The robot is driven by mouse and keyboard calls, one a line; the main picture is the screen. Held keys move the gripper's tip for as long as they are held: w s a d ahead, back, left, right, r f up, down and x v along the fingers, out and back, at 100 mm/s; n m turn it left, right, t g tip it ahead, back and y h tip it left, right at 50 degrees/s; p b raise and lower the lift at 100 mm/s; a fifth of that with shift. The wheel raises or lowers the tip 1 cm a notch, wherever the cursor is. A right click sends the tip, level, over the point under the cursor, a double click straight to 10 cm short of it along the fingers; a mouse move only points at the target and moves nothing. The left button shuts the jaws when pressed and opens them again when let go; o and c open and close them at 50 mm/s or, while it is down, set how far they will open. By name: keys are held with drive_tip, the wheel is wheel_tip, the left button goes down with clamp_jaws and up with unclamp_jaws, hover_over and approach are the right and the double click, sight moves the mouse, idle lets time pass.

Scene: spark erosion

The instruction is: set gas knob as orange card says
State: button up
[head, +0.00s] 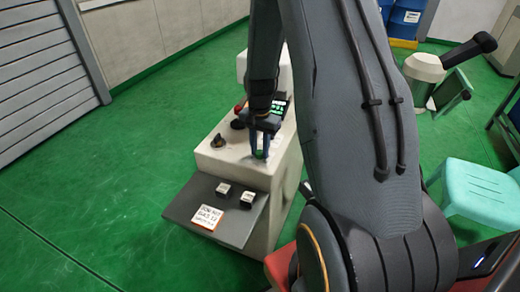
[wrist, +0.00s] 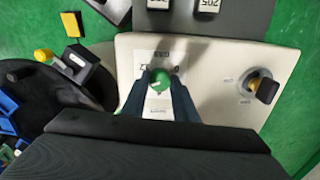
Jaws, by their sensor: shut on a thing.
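My gripper (wrist: 162,88) is shut on a green knob (wrist: 159,78) with a pale pointer mark, on the pale top of the machine. A printed white plate (wrist: 157,107) lies under the knob; its scale is partly hidden by the fingers. In the head view my gripper (head: 260,151) points down at the machine top, with a bit of green between its fingers. An orange-edged white card (head: 208,217) lies on the grey shelf (head: 188,206); its print is too small to read surely. I cannot read a gas label at the green knob.
A black knob on a yellow base (wrist: 262,88) stands to the right in the wrist view. Two small white-faced blocks (head: 223,189) (head: 246,199) are on the shelf. A lit screen (head: 278,107) is behind my gripper. A turquoise stool (head: 482,190) stands at right.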

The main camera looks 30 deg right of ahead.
sight(259, 152)
drive_tip(key=m, duration=0.5)
drive_tip(key=shift+w+r+m, duration=0.1)
drive_tip(key=shift+w+m, duration=0.1)
drive_tip(key=shift+m, duration=0.1)
drive_tip(key=shift+m+b, duration=0.35)
drive_tip(key=shift+m, duration=1.95)
drive_tip(key=o, duration=0.9)
drive_tip(key=shift+o, duration=0.8)
drive_tip(key=shift+s, duration=0.1)
drive_tip(key=shift+r+b, duration=0.85)
drive_tip(key=shift+r, duration=3.05)
